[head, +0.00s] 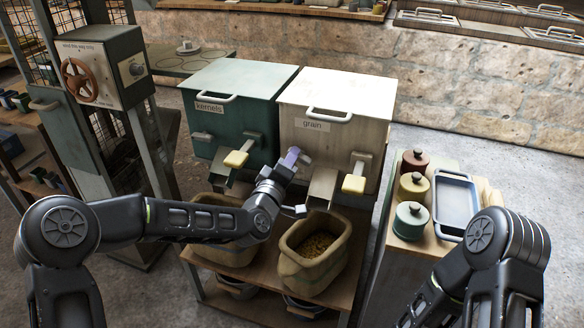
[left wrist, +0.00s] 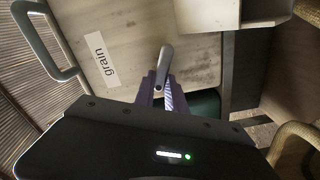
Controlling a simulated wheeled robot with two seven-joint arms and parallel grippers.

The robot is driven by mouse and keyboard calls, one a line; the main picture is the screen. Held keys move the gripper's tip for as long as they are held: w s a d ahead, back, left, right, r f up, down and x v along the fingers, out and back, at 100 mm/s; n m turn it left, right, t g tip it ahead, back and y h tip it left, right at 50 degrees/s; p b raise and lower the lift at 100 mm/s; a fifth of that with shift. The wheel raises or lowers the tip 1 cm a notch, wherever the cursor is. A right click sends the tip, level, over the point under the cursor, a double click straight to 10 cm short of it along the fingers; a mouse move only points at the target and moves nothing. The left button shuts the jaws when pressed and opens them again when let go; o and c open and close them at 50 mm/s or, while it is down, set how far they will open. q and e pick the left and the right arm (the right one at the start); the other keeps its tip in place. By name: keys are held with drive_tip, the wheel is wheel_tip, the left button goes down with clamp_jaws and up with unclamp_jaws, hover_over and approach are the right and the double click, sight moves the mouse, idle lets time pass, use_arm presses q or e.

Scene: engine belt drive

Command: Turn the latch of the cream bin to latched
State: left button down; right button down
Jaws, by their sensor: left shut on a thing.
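The cream bin (head: 335,92), labelled "grain", stands right of the green bin. It also fills much of the left wrist view (left wrist: 135,30). Its latch (left wrist: 164,68) is a small grey metal lever on the front face, near the label. My left gripper (head: 291,157) is at the left part of the bin's front. Its purple fingertips (left wrist: 166,94) are shut on the latch's near end in the left wrist view. In the head view the gripper hides most of the latch. My right arm shows at the lower right, but its gripper is out of view.
The green bin (head: 232,92), labelled "kernels", is close on the left. A chute (head: 322,187) and a cream-knobbed lever (head: 354,180) stick out just right of my gripper. A tub of grain (head: 314,254) sits below. Several lidded jars and a blue tray (head: 455,204) stand on the right.

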use_arm(q)
drive_tip(key=n+b, duration=0.2)
drive_tip(key=f+n+b, duration=0.1)
drive_tip(key=n+b, duration=0.1)
drive_tip(key=n, duration=0.1)
drive_tip(key=shift+a, duration=0.15)
idle(0.4)
drive_tip(key=c, duration=1.4)
unclamp_jaws()
drive_tip(key=shift+r, duration=0.1)
drive_tip(key=p+v, duration=0.1)
drive_tip(key=v, duration=0.6)
drive_tip(key=shift+s+a, duration=0.1)
drive_tip(key=shift+s, duration=0.25)
